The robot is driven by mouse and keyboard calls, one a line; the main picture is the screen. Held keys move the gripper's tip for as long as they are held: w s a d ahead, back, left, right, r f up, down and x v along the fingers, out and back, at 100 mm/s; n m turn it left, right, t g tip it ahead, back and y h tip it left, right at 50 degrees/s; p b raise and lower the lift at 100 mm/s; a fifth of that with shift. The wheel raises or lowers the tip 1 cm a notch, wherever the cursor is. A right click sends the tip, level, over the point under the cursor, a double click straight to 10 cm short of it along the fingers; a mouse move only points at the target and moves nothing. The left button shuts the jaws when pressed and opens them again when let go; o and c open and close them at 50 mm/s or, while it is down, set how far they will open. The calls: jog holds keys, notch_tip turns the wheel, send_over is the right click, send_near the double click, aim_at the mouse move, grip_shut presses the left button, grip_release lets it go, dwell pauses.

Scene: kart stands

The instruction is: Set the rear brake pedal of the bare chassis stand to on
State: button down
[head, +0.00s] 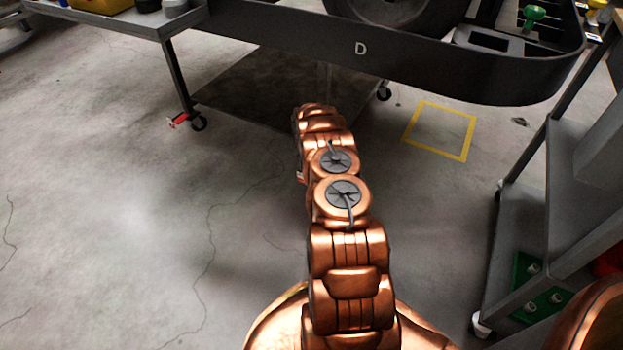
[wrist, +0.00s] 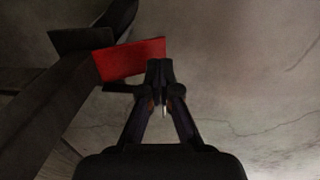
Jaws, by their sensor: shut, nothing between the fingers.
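In the wrist view, a red pedal plate (wrist: 130,60) sticks out beside a dark caster wheel (wrist: 118,15) and a dark stand leg (wrist: 45,100). My gripper (wrist: 160,70) is shut and empty, with its fingertips at the right end of the red plate. Whether they touch it I cannot tell. In the head view my arm hides the gripper and whatever is directly under it. Another view of a red pedal (head: 180,119) shows by a caster at the left leg; I cannot tell if it is the same one.
A dark body marked D (head: 340,45) spans the top. A grey bench (head: 110,22) stands at upper left. A grey shelf cart (head: 545,190) stands at right. A yellow floor square (head: 440,130) lies near it. The concrete floor at left is clear.

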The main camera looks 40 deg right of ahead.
notch_tip(320, 180, up, 9)
jog(key=a, duration=0.1)
jog(key=shift+s, duration=0.15)
dwell(0.3)
jog(key=shift+r, duration=0.1)
